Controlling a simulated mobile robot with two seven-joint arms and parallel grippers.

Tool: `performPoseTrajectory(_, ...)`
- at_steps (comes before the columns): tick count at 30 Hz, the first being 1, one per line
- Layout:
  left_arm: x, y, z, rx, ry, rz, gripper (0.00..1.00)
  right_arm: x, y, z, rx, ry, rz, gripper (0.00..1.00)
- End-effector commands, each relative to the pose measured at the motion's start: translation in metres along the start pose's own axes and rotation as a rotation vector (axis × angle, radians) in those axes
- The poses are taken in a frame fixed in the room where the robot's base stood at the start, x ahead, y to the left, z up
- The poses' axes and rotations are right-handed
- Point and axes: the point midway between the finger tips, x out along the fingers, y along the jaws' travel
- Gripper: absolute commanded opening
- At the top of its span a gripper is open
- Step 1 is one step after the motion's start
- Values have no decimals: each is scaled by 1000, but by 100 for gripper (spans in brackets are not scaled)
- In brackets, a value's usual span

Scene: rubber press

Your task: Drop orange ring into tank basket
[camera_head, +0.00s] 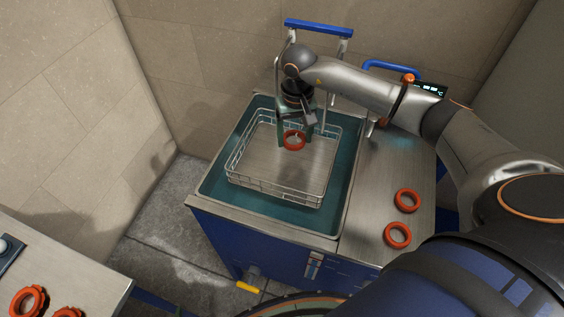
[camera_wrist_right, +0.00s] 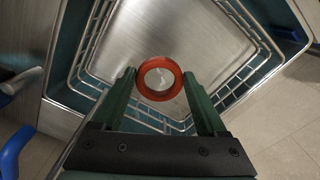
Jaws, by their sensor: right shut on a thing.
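My right gripper (camera_head: 294,138) is over the far part of the wire tank basket (camera_head: 233,165), pointing down. Its green fingers are shut on an orange ring (camera_head: 294,147), which they hold at its sides. In the right wrist view the ring (camera_wrist_right: 141,84) sits between the fingertips (camera_wrist_right: 159,82), with the basket's flat metal floor behind it. The basket (camera_wrist_right: 232,85) hangs in the tank (camera_head: 212,184) and looks empty. I cannot tell the exact height of the ring above the floor. My left gripper is not in view.
Two more orange rings (camera_head: 407,200) (camera_head: 397,235) lie on the metal top right of the tank. Others (camera_head: 29,301) lie on a table at the lower left. A blue-handled metal frame (camera_head: 319,28) stands behind the tank. A blue handle (camera_head: 391,68) is near the display.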

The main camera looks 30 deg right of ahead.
Motion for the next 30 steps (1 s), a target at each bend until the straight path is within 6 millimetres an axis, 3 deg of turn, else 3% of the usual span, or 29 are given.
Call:
performPoseTrajectory(3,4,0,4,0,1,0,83,10,0,0,-1,1,-1,22)
performPoseTrajectory(11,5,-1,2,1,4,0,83,11,0,0,-1,2,-1,22)
performPoseTrajectory(12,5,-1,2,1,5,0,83,11,0,0,-1,2,-1,77)
performPoseTrajectory(18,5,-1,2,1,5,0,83,11,0,0,-1,2,-1,100)
performPoseTrajectory(26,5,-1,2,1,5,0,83,10,0,0,-1,2,0,100)
performPoseTrajectory(30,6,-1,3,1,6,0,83,-2,0,-1,0,5,-2,100)
